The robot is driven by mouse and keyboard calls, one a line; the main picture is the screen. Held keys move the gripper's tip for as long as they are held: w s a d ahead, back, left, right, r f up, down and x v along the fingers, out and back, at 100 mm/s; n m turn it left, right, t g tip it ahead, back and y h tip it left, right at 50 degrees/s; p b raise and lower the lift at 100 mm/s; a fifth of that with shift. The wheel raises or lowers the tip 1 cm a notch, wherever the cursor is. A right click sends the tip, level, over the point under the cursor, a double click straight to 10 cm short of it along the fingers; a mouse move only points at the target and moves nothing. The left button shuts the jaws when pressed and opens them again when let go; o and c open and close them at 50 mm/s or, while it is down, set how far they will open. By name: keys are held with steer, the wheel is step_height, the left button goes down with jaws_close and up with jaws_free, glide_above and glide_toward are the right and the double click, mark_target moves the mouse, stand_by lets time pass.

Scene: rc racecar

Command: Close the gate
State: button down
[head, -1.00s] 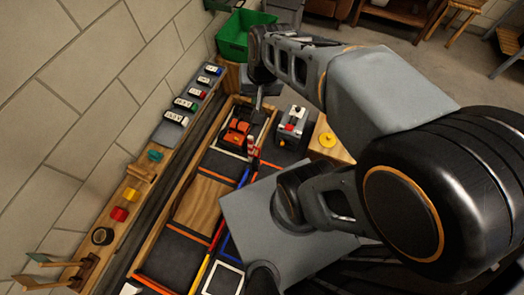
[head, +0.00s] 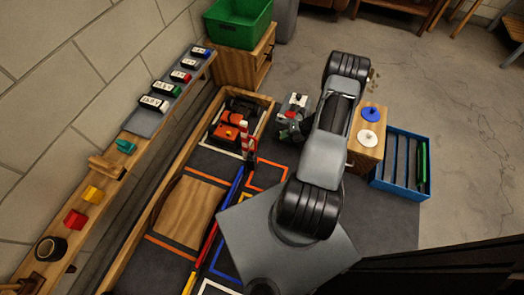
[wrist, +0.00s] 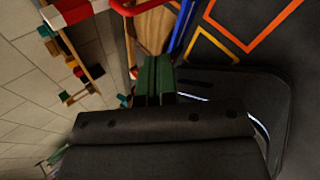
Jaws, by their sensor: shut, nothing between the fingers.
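In the head view a red-and-white striped gate bar (head: 249,143) stands beside the orange car (head: 228,130), at the far end of the wood-edged track. It looks raised rather than lying across the lane. In the wrist view a red-and-white striped piece (wrist: 78,12) shows at the top left edge; I cannot tell if it is the same bar. My gripper (wrist: 158,62) shows in the wrist view as two dark green fingers close together, shut and empty. It appears clear of the striped piece.
A wooden block with discs (head: 367,150) and a blue rack (head: 403,185) stand to the right. A green bin (head: 238,22) is at the back. A shelf with small items (head: 112,165) runs along the left wall.

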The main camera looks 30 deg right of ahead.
steer(key=w+a+f+m+b, duration=0.2)
steer(key=w+a+f+b, duration=0.3)
steer(key=a+f, duration=0.3)
step_height(320, 180, down, 2)
steer(key=shift+w+a+f, duration=0.25)
steer(key=shift+w+a, duration=0.1)
stand_by(0.4)
